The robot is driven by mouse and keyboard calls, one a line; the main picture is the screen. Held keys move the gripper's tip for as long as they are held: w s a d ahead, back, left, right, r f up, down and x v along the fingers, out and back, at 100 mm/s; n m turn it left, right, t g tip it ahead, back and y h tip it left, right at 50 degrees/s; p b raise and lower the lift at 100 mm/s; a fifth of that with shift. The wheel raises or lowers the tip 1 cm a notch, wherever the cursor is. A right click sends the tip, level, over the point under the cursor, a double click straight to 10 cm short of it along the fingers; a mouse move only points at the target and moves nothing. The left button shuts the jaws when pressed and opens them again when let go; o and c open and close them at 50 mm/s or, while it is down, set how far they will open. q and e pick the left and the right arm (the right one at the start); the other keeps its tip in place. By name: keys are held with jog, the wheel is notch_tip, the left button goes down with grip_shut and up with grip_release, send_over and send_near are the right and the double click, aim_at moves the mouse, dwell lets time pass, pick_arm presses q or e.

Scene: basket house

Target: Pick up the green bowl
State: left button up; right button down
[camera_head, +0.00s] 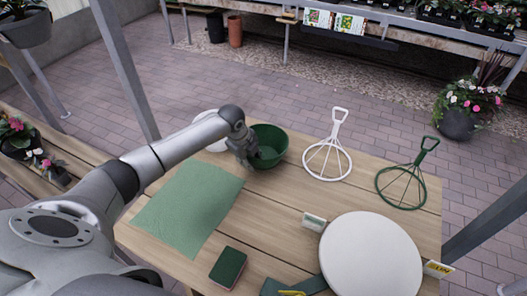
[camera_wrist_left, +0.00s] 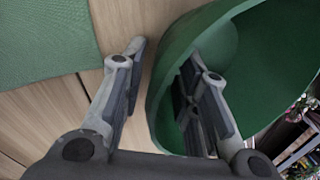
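The green bowl (camera_head: 269,143) stands on the wooden table near its far edge. My left gripper (camera_head: 244,150) is at the bowl's left side. In the left wrist view, the gripper (camera_wrist_left: 166,58) straddles the wall of the bowl (camera_wrist_left: 262,70). One finger is outside the bowl over the table, and the other is inside it. The fingers are apart, with a gap between the outer finger and the bowl wall. The gripper hides part of the bowl's left side in the head view. My right gripper is not in view.
A green mat (camera_head: 188,207) lies left of the bowl. A white plate (camera_head: 212,143) is partly hidden behind my left arm. White (camera_head: 327,160) and green (camera_head: 402,187) wire tools lie to the right. A white round board (camera_head: 370,256) and a dark green box (camera_head: 228,268) are nearer.

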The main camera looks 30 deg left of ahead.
pick_arm(q)
grip_shut()
jog(key=shift+w+r, duration=0.1)
jog(key=shift+r, duration=0.05)
